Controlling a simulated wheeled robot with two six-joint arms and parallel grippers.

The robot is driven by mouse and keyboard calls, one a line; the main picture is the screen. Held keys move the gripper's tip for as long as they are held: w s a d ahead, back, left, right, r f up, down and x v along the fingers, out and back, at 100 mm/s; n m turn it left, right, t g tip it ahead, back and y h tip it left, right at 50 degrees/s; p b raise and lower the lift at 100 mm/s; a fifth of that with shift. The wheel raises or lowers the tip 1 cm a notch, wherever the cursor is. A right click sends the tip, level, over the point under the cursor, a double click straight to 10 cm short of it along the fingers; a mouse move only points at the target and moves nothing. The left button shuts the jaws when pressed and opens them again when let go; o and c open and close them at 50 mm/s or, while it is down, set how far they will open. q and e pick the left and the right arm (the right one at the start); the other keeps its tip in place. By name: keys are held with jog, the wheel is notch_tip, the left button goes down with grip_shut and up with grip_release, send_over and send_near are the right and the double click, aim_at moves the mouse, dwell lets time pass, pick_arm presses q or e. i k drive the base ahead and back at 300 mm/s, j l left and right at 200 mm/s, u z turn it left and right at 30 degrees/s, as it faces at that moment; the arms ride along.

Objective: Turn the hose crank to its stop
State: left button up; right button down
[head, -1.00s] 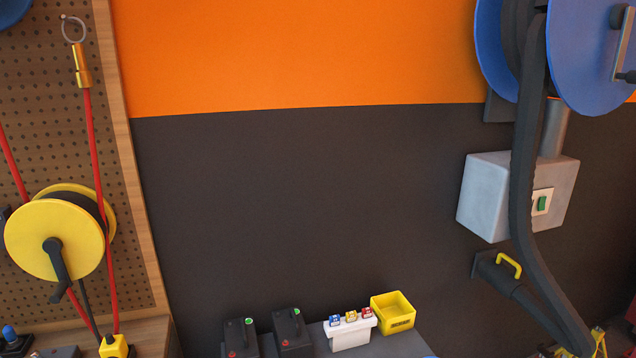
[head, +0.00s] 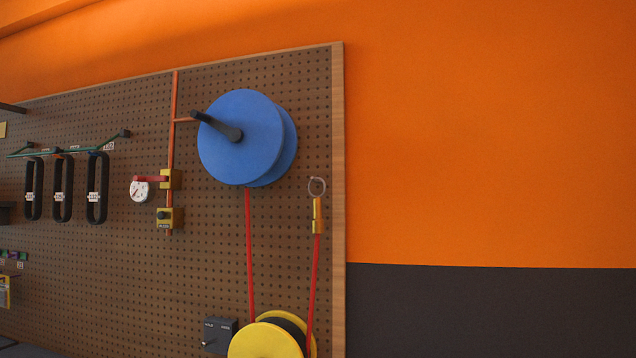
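A blue reel (head: 262,150) is mounted high on the pegboard. A dark crank arm (head: 222,130) crosses its front face, with its grip end pointing up and left, past the rim. A red hose (head: 249,250) runs down from the blue reel towards a yellow reel (head: 262,342), which is cut off by the bottom edge. Another red length (head: 313,275) rises beside it to a brass-coloured fitting (head: 318,214) with a ring at its top. No crank shows on the visible part of the yellow reel. Neither of my grippers is in view.
An orange pipe (head: 172,110) left of the blue reel carries a white gauge (head: 140,190) and yellow fittings. Black loops (head: 97,188) hang further left. A grey box (head: 219,334) sits low beside the yellow reel. The wall right of the pegboard (head: 480,150) is bare.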

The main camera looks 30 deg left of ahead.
aim_at(236, 135)
jog(key=u, duration=1.6)
